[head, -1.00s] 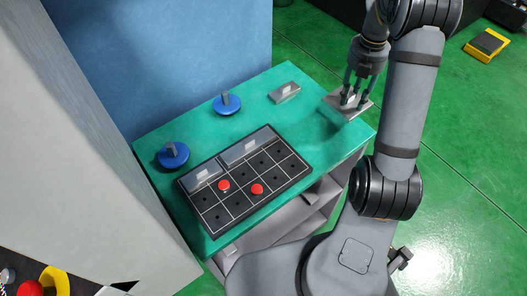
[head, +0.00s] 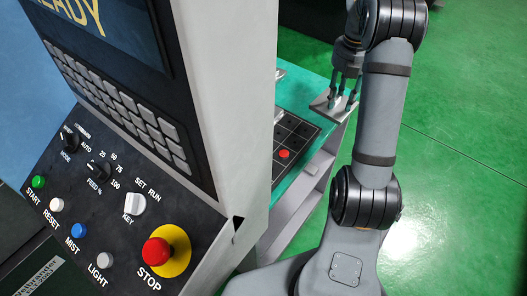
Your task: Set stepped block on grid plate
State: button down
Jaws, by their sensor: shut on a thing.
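My gripper (head: 342,95) points down and is shut on a grey stepped block (head: 322,104). The fingers cover part of the block. It appears above the right edge of the green table, near the far right corner of the dark grid plate (head: 304,131); its exact height I cannot tell. Only the right part of the grid plate shows, with white lines and a red disc (head: 284,154) on it. The machine's grey panel hides the rest of the plate.
A control console with a red stop button (head: 156,252), knobs and keys fills the left and front. The green table (head: 288,190) shows as a strip behind its grey side panel (head: 245,110). Open shelves are below the table. Green floor lies to the right.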

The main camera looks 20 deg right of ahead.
jog(key=shift+a+r, duration=0.1)
jog(key=shift+r, duration=0.05)
jog(key=shift+a+f+n, duration=0.15)
jog(key=shift+f+n, duration=0.05)
jog(key=shift+n, duration=0.1)
send_near(294, 134)
jog(key=shift+s+d+f+p, duration=0.1)
jog(key=shift+d+f+p, duration=0.25)
jog(key=shift+d+f, duration=0.05)
jog(key=shift+a+f, duration=0.15)
jog(key=shift+f, duration=0.05)
jog(key=shift+f+p, duration=0.3)
jog(key=shift+f, duration=1.6)
jog(key=shift+f, duration=0.1)
jog(key=c, duration=1.7)
grip_release()
jog(key=shift+f, duration=0.15)
jog(key=o, duration=0.4)
jog(key=shift+c, duration=0.2)
jog(key=shift+o, duration=0.6)
